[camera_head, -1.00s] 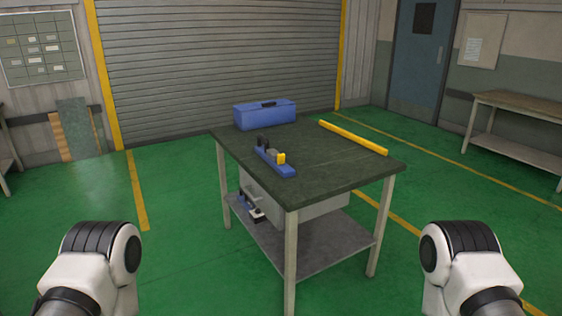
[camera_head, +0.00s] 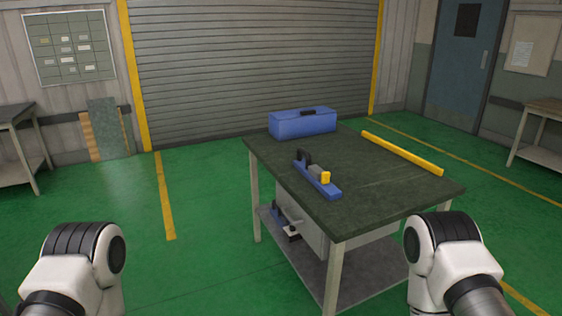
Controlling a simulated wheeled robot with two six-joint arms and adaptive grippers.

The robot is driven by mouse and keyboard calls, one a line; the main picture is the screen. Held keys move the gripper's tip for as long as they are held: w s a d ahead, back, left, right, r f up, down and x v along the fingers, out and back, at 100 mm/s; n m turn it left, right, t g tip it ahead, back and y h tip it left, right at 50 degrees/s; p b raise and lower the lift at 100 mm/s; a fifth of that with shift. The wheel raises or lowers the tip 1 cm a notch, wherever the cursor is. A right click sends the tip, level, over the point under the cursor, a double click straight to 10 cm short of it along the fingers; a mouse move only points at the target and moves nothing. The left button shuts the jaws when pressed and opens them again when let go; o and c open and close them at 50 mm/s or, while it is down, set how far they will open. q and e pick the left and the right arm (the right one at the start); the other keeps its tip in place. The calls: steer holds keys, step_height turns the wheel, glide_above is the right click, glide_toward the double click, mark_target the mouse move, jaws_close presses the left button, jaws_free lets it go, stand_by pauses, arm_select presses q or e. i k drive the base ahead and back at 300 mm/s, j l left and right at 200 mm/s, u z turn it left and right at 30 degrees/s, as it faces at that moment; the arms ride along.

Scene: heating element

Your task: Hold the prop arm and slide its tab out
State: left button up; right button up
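A workbench with a dark top (camera_head: 380,195) stands ahead. On its near-left part lies a narrow blue-based device (camera_head: 330,189) with a black upright part (camera_head: 304,157), a grey block (camera_head: 315,172) and a yellow end piece (camera_head: 325,178). I cannot tell which part is the prop arm or its tab; they are too small here. Only white and black links of my two arms show, at the lower left and lower right. Both grippers are out of view, and nothing of mine touches the device.
A blue toolbox (camera_head: 302,123) stands at the bench's back left. A yellow bar (camera_head: 400,152) lies along its right side. A drawer unit and a lower shelf (camera_head: 330,285) are under the top. Green floor (camera_head: 205,235) is clear left of the bench. Side tables stand near both walls.

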mark_target(325, 177)
steer(key=i+j+u, duration=0.2)
steer(key=i, duration=0.4)
steer(key=i+j+u, duration=0.2)
steer(key=i, duration=0.4)
steer(key=i+j+u, duration=0.15)
steer(key=i, duration=0.45)
steer(key=i+z, duration=0.3)
steer(key=z, duration=0.15)
steer(key=i+j+z, duration=0.1)
steer(key=i+z, duration=0.2)
steer(key=z, duration=0.2)
steer(key=i+j+z, duration=0.25)
steer(key=z, duration=0.2)
steer(key=i+j+z, duration=0.3)
steer(key=z, duration=0.2)
steer(key=i+j+z, duration=0.25)
steer(key=z, duration=0.2)
steer(key=i+j+z, duration=0.2)
steer(key=j+z, duration=0.25)
